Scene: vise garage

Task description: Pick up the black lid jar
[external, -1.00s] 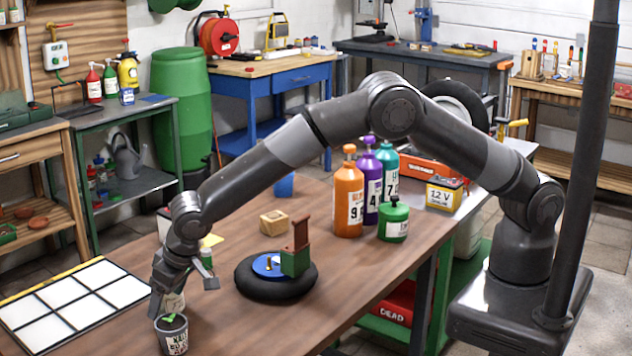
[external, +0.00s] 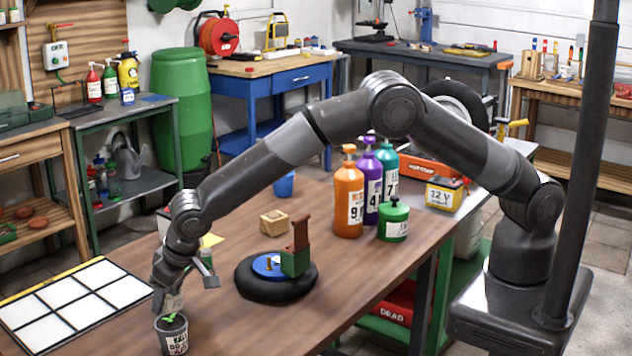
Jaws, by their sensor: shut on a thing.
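My gripper (external: 168,297) points down at the front left of the brown table, just behind a small grey pot with a green sprout (external: 172,334).
A black round base with a blue disc and green block (external: 276,290) stands to the right. A white-panelled frame (external: 75,302) lies left. Farther back are a wooden block (external: 274,222), a blue cup (external: 284,185) and several bottles, including an orange one (external: 348,198).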

